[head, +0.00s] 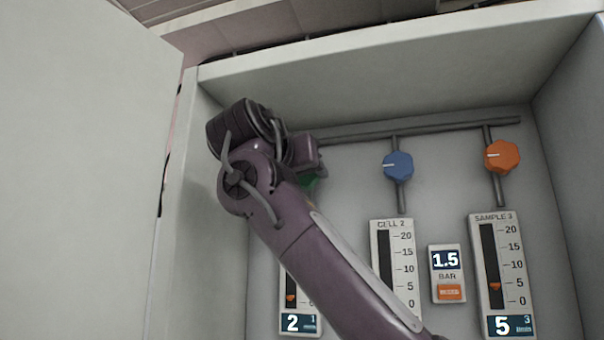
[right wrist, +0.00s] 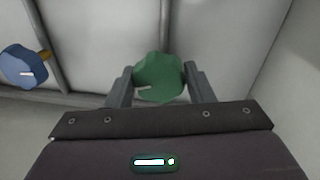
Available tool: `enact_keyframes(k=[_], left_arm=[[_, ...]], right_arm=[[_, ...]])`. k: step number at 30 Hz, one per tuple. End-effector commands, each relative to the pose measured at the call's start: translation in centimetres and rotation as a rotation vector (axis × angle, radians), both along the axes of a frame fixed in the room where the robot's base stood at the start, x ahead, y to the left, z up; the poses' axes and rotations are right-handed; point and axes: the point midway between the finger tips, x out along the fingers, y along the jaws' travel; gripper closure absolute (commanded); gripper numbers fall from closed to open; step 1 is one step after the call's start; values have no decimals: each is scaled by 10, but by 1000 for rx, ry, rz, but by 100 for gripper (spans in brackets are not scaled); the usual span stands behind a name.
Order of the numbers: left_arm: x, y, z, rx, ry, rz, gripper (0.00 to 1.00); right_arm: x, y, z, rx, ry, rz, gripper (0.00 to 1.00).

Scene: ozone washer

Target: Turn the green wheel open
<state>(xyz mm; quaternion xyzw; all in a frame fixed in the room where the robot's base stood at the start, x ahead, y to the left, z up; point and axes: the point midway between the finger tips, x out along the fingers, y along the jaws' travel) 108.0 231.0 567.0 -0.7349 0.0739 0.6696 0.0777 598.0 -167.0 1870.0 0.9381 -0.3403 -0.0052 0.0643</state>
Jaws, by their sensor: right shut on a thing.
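The green wheel (right wrist: 158,77) is a lobed knob on the back wall of the cabinet, with a pale pointer line on it. In the right wrist view my right gripper (right wrist: 160,84) has one finger on each side of the wheel and is shut on it. In the head view only a sliver of the green wheel (head: 313,182) shows, because my right gripper and wrist hide the rest. My left gripper is in neither view.
A blue wheel (head: 398,166) and an orange wheel (head: 502,156) sit to the right on pipes. Below are gauges (head: 503,275) and a bar display (head: 446,273). Cabinet walls close in the sides; an open door panel (head: 80,170) stands at left.

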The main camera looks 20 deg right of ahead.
Motion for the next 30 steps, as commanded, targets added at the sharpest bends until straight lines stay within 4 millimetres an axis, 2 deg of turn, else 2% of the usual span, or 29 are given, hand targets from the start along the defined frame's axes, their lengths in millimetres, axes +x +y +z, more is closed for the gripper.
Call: enact_keyframes(k=[12,30], left_arm=[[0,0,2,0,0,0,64],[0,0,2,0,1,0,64]], right_arm=[[-1,-1,3,218,-154,1,75],[0,-1,1,281,-193,2,75]])
